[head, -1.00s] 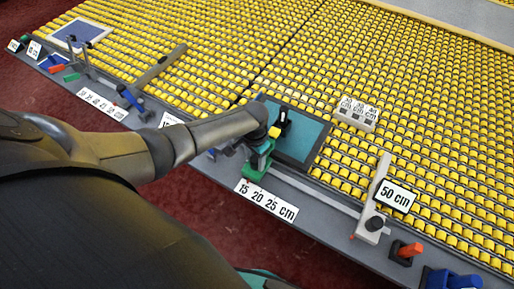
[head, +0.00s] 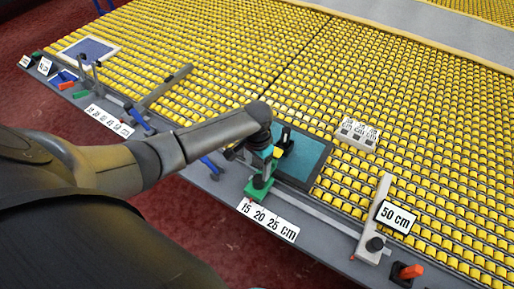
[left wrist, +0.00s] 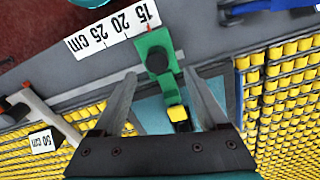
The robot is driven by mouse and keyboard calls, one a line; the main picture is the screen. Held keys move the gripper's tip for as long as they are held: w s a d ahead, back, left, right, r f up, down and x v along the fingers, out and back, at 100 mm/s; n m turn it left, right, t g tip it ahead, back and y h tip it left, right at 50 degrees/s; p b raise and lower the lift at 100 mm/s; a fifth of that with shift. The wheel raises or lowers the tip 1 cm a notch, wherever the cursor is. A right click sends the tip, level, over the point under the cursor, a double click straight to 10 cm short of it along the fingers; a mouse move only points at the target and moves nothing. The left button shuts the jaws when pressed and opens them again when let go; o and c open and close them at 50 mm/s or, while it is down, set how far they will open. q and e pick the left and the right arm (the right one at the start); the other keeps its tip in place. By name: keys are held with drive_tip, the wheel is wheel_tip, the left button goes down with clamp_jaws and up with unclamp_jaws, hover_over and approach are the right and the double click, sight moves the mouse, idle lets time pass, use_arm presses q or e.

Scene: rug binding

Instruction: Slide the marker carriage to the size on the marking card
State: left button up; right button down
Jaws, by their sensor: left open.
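The marker carriage (head: 259,188) is a green block with a dark round knob and a yellow tip. It stands on the grey rail by the "15 20 25 cm" scale (head: 268,218), at the 15 end. In the left wrist view the carriage (left wrist: 155,45) lies just ahead of my fingers, its red pointer beside the 15. My left gripper (head: 262,148) is over the carriage. In the left wrist view its fingers (left wrist: 163,95) are apart, with the yellow tip between them and nothing clamped. A "50 cm" card (head: 396,217) stands on a white stop at the right; I cannot tell whether it is the marking card.
A white block with several size labels (head: 357,133) stands on the yellow rollers. Blue levers and another scale (head: 108,120) line the left edge.

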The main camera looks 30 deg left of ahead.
use_arm(q)
wheel_tip(320, 180, up, 7)
drive_tip(key=shift+r+p, duration=0.15)
drive_tip(key=shift+p, duration=0.25)
idle(0.4)
